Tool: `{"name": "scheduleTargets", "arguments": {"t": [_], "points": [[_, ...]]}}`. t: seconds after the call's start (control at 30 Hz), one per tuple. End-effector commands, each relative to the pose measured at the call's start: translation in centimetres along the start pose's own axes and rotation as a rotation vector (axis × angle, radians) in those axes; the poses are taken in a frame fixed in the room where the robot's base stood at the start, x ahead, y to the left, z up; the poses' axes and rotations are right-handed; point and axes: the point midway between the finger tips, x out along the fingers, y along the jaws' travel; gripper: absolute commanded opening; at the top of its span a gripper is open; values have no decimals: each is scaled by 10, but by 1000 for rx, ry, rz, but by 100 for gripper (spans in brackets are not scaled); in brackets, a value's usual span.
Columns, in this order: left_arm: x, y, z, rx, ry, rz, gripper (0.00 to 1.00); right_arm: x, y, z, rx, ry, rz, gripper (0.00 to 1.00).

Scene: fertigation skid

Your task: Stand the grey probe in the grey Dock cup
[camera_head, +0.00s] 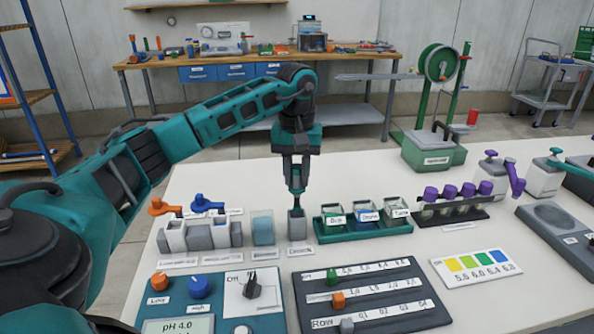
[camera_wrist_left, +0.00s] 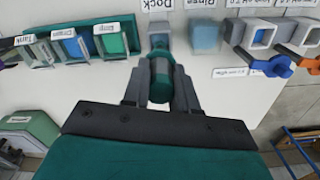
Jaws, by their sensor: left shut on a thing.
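My left gripper (camera_head: 296,190) points straight down over the grey Dock cup (camera_head: 297,227). In the left wrist view its two fingers (camera_wrist_left: 160,92) are closed around the probe (camera_wrist_left: 159,80), which looks dark green with a grey part. The probe is upright. Its lower end meets the cup's mouth in the head view, but I cannot tell how deep it sits inside. The Dock cup also shows in the left wrist view (camera_wrist_left: 158,42), just beyond the probe, under its Dock label. My right gripper is not in view.
A pale blue Rinse cup (camera_head: 263,230) stands left of the Dock cup, with grey cups and orange and blue valves beyond it. A green rack (camera_head: 322,232) of labelled vials stands close on the right. A slider panel (camera_head: 372,293) lies in front.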

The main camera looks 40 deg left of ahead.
Motion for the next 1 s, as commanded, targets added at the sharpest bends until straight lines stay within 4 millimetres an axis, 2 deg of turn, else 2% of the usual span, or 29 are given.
{"name": "scheduleTargets", "arguments": {"t": [0.03, 0.2, 0.5, 0.7, 1.0], "points": [[9, 0, 0, 0, 0, 0, 0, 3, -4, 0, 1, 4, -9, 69], [25, 0, 0, 0, 0, 0, 0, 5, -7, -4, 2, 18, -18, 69], [52, 0, 0, 0, 0, 0, 0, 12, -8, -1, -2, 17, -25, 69], [60, 0, 0, 0, 0, 0, 0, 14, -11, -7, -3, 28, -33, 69], [62, 0, 0, 0, 0, 1, 0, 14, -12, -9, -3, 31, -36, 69]]}}
